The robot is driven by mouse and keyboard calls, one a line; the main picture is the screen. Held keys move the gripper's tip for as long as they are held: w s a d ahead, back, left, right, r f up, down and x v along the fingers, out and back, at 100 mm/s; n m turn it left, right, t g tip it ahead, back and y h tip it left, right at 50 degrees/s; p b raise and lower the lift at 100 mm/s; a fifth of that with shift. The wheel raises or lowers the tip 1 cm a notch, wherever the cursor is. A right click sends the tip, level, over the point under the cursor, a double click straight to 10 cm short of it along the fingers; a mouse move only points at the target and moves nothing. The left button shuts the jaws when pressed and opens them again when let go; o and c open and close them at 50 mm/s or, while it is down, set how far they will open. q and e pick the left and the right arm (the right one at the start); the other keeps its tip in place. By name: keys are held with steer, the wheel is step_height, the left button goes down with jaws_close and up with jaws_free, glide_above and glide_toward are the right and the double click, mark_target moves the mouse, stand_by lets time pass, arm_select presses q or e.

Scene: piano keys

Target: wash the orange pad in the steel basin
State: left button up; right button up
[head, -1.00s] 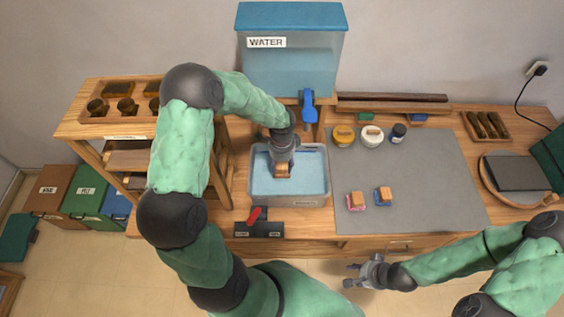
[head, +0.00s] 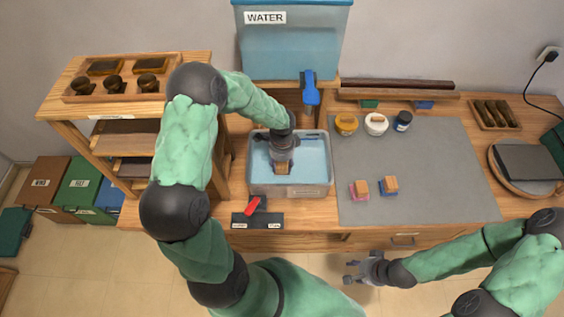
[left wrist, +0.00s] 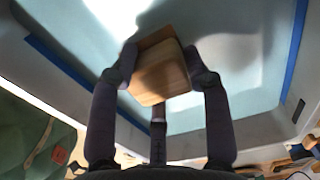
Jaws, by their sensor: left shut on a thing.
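The steel basin (head: 327,181) holds light blue water, with a blue line along its inner wall in the left wrist view. My left gripper (head: 282,168) points down inside the basin. It is shut on a wooden block (left wrist: 160,72), which looks like a pad's handle and sits between the two fingers in the left wrist view. My right gripper (head: 352,271) is open and empty in front of the table edge.
A grey mat (head: 420,170) right of the basin carries a pink pad (head: 360,190), a blue pad (head: 388,187) and several small jars. The water tank (head: 295,45) with a blue tap (head: 310,88) stands behind. A red-handled switch (head: 254,207) lies in front; a wooden shelf (head: 70,110) stands left.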

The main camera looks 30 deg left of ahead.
arm_select(q)
steer(key=shift+f, duration=0.5)
steer(key=shift+w+d+b, duration=0.25)
steer(key=shift+w+d, duration=0.3)
steer(key=shift+d, duration=0.3)
steer(key=shift+w+d+b, duration=0.2)
steer(key=shift+w+d, duration=0.3)
steer(key=shift+d, duration=0.35)
steer(key=shift+s+a+p, duration=0.15)
steer(key=shift+s+a, duration=0.4)
steer(key=shift+a, duration=0.35)
steer(key=shift+s+a+p, duration=0.15)
steer(key=shift+s+a, duration=0.35)
steer(key=shift+a, duration=0.35)
stand_by(1.0)
steer(key=shift+r, duration=0.1)
steer(key=shift+r+p, duration=2.9)
steer(key=shift+r, duration=0.85)
step_height(320, 180, up, 6)
steer(key=p, duration=0.4)
